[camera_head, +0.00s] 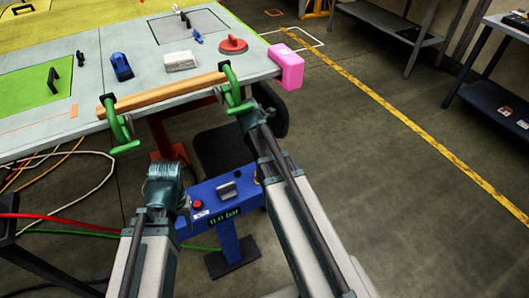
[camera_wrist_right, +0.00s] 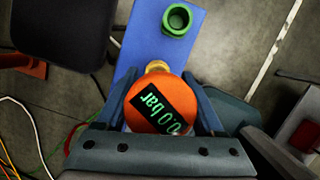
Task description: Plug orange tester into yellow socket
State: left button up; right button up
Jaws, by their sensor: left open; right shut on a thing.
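The orange tester (camera_wrist_right: 150,84) is a round head with a black display reading 0.0 bar. My right gripper (camera_wrist_right: 163,92) is shut on it, with a finger on each side. The yellow socket (camera_wrist_right: 157,65) shows just beyond the tester's edge, on a blue surface (camera_wrist_right: 150,35), partly hidden by the tester. I cannot tell whether the tester touches it or is seated. In the head view my left gripper (camera_head: 166,182) is open and empty, low in front of the bench. The tester and my right gripper are not clear in the head view.
A green socket (camera_wrist_right: 177,19) stands on the blue surface. The head view shows a blue stand (camera_head: 208,194) with a display, a wooden bar (camera_head: 170,93) held by green clamps (camera_head: 116,124) on the bench edge, a pink block (camera_head: 287,68) and loose cables (camera_head: 75,195).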

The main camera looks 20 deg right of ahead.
jog(key=shift+w+a+f+b, duration=0.15)
jog(key=shift+a+f+b, duration=0.2)
jog(key=shift+f+b, duration=0.35)
jog(key=b+x, duration=0.3)
jog(key=a+b+x, duration=0.1)
jog(key=b+x, duration=0.1)
jog(key=shift+s+f, duration=0.2)
jog(key=shift+s, duration=0.15)
jog(key=shift+d, duration=0.1)
jog(key=shift+f+b, duration=0.3)
jog(key=shift+f, duration=0.1)
jog(key=shift+f+b, duration=0.35)
jog(key=shift+f+b, duration=1.15)
jog(key=shift+b, duration=0.05)
dwell(0.3)
jog(key=o, duration=1.3)
jog(key=shift+o, duration=0.2)
jog(key=shift+r, duration=0.1)
